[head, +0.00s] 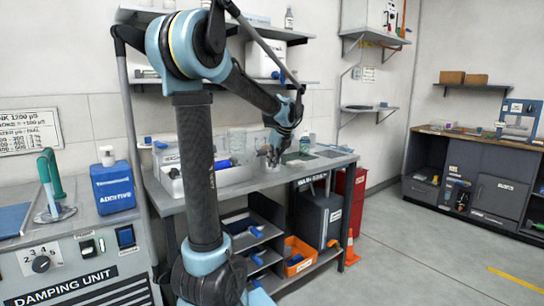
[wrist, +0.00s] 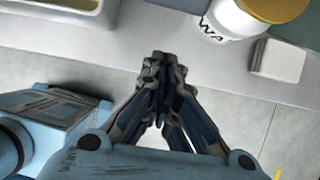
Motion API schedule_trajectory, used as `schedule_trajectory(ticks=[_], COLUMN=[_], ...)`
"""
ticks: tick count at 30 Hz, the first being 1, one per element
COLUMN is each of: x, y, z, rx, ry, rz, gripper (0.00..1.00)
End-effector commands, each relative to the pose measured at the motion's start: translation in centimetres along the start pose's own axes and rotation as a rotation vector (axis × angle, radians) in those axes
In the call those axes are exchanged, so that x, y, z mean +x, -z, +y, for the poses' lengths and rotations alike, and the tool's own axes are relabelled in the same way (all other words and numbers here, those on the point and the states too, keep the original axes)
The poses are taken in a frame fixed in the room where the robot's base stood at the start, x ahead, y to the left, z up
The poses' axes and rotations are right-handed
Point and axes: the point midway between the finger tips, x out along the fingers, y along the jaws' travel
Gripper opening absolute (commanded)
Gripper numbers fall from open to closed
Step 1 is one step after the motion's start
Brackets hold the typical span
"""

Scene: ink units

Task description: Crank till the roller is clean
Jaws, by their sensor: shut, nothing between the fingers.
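My gripper (head: 272,158) is over the front part of the grey workbench (head: 335,163) in the head view. In the wrist view my gripper (wrist: 160,60) has its fingertips together with nothing between them, near the bench's front edge. A white jar with a gold lid (wrist: 238,22) stands to the upper right of the fingertips, apart from them. I cannot make out a crank or a roller for certain in either view. The damping unit (head: 70,270) stands at the lower left of the head view, with a teal curved fixture (head: 50,180) on top.
A blue additive bottle (head: 112,188) stands on the damping unit. A white block (wrist: 278,60) and a pale tray (wrist: 95,18) lie on the bench. Under it are an orange bin (head: 298,262) and shelves. An orange cone (head: 350,248) stands beside it. Floor at right is clear.

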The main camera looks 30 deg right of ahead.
Motion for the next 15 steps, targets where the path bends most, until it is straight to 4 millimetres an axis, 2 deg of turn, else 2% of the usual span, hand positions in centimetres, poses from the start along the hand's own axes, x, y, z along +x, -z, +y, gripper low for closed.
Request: schedule_trajectory(ticks=[4,15], x=[1.7,0.3], y=[-0.1,-3.5], z=[0.0,0.0], rx=[0.0,-0.001], ry=[0.0,0.0], rz=[0.0,0.0], gripper=[0.0,0.0])
